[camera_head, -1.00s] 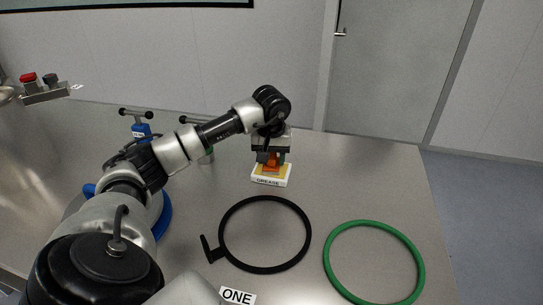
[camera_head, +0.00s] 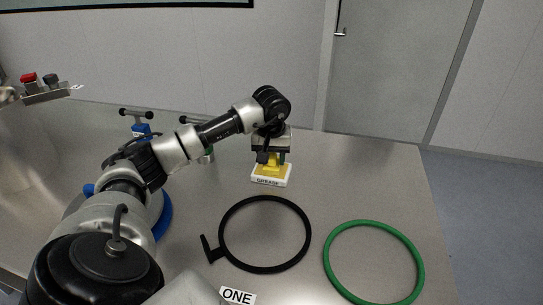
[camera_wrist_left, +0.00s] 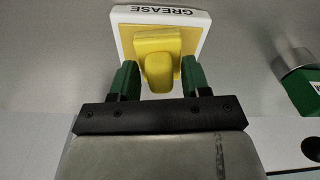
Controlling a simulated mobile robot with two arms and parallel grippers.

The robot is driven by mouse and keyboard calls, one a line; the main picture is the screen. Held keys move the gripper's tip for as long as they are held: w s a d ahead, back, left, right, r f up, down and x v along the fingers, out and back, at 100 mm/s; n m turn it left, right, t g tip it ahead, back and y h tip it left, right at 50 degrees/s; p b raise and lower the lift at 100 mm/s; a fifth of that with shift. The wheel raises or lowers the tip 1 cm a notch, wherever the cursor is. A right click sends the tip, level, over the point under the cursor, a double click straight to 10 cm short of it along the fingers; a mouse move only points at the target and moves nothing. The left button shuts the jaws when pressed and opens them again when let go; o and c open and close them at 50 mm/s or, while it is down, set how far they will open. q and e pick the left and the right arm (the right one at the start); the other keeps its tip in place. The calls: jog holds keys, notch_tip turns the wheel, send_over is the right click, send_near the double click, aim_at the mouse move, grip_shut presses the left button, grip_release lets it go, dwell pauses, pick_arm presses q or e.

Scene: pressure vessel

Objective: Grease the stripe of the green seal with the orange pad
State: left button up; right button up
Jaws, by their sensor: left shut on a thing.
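The pad (camera_head: 272,164) looks yellow now and rests on the white tray marked GREASE (camera_head: 272,182). It also shows in the left wrist view (camera_wrist_left: 158,60), with its handle between the green fingers. My left gripper (camera_head: 271,157) is shut on the pad, low over the tray. The gripper's fingers also show in the wrist view (camera_wrist_left: 158,80). The green seal (camera_head: 417,262) lies flat at the front right of the table, apart from the pad. I cannot make out a separate stripe on it. My right gripper is not in view.
A black ring with a side tab (camera_head: 309,232) lies between the tray and the green seal. A label ONE (camera_head: 237,296) is at the front. A blue T-handled thing (camera_head: 141,130) stands at the back left. The table right of the tray is clear.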

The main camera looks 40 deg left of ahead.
aim_at(273, 157)
pick_arm(q)
jog(key=shift+r+p, duration=2.8)
jog(key=shift+r, duration=0.7)
jog(key=shift+d, duration=0.3)
jog(key=s+d+m+p, duration=0.1)
jog(key=s+d, duration=0.3)
jog(key=d, duration=0.4)
jog(key=s+d+m+p, duration=0.1)
jog(key=s+d+m, duration=0.3)
jog(key=d, duration=0.4)
jog(key=s+d+m+p, duration=0.2)
jog(key=s+d, duration=0.3)
jog(key=d, duration=0.3)
jog(key=shift+s+f+m+h, duration=0.3)
jog(key=shift+s+f+h, duration=0.1)
jog(key=shift+f, duration=0.05)
